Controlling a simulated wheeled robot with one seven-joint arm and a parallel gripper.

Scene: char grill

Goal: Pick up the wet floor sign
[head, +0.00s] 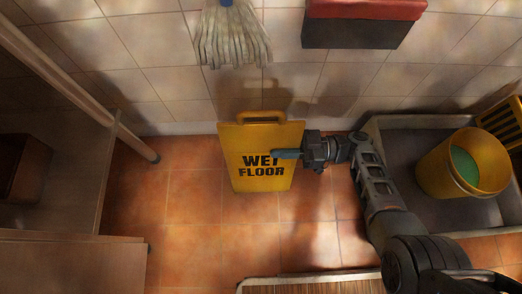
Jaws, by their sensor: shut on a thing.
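The wet floor sign (262,178) is a yellow board with black "WET FLOOR" lettering and a handle at its top. It stands near the tiled wall in the middle of the head view, tilted slightly. My gripper (287,154) comes from the right and is shut on the sign, with a finger lying across its front over part of the lettering. The finger behind the board is hidden. I cannot tell whether the sign's foot touches the floor.
A grey basin (390,130) holding a yellow bucket (432,172) is at the right. A mop (232,40) and a red-and-black box (360,30) are on the wall above. Shelving (60,190) lines the left. A mat (310,285) lies at the front. Orange tiles left of the sign are clear.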

